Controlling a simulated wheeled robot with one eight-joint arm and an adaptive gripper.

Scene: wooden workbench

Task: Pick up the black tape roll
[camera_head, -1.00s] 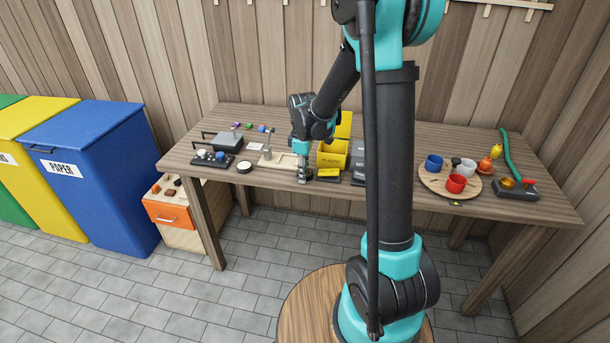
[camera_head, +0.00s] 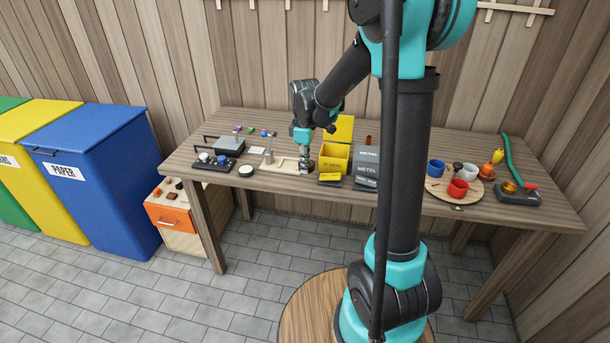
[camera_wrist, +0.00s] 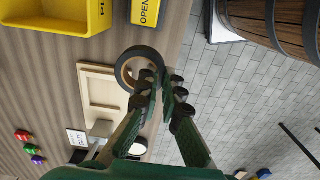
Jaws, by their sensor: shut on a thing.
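The black tape roll (camera_wrist: 121,64) shows in the wrist view as a dark ring with a tan inner face, at the ends of my fingers. My gripper (camera_wrist: 162,80) is shut on the ring's near right wall; the fingertips hide part of it. In the head view my gripper (camera_head: 304,170) points down over the bench near its front edge, left of the yellow bin. The roll is too small and covered there to make out clearly.
A yellow bin (camera_head: 333,160) and grey metal bin (camera_head: 366,168) stand right of my gripper. A pale wooden tray (camera_wrist: 100,92) lies close beside the roll. A round plate with cups (camera_head: 440,186) is farther right on the workbench (camera_head: 410,208).

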